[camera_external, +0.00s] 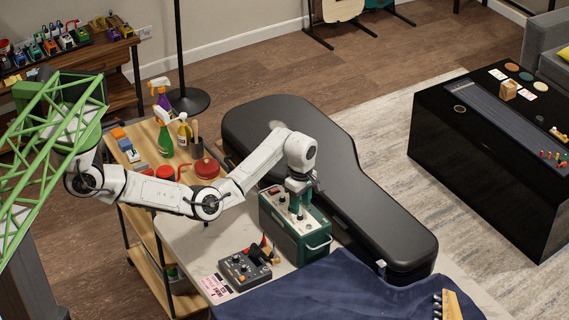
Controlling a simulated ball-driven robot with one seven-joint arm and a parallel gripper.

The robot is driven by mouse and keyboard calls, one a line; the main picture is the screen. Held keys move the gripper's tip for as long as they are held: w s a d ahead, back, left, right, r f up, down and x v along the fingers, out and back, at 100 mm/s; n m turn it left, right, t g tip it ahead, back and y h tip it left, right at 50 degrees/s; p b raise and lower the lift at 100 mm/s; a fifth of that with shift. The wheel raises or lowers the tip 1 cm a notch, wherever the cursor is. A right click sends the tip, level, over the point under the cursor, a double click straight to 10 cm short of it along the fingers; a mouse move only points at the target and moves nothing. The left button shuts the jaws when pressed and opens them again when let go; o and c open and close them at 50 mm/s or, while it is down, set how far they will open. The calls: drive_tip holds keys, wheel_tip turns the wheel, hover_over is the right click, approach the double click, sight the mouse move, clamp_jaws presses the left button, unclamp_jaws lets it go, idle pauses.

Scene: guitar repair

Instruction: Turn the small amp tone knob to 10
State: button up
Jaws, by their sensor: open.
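The small green amp (288,245) stands on the pale workbench, with a light control panel on top and a handle on its right side. Several dark knobs (300,216) show on the panel; their markings are too small to read. My gripper (297,203) points down right over the far part of the panel. Its fingertips are at or just above the knobs; I cannot tell whether they touch. It is open. The knob beneath it is partly hidden by the gripper.
A grey pedal box (243,270) sits left of the amp, and a blue cloth (330,290) lies in front. A black guitar case (375,205) is behind.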

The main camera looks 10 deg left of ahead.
sight(300, 215)
drive_tip(key=shift+f, duration=1.9)
drive_tip(key=shift+c, duration=0.3)
clamp_jaws()
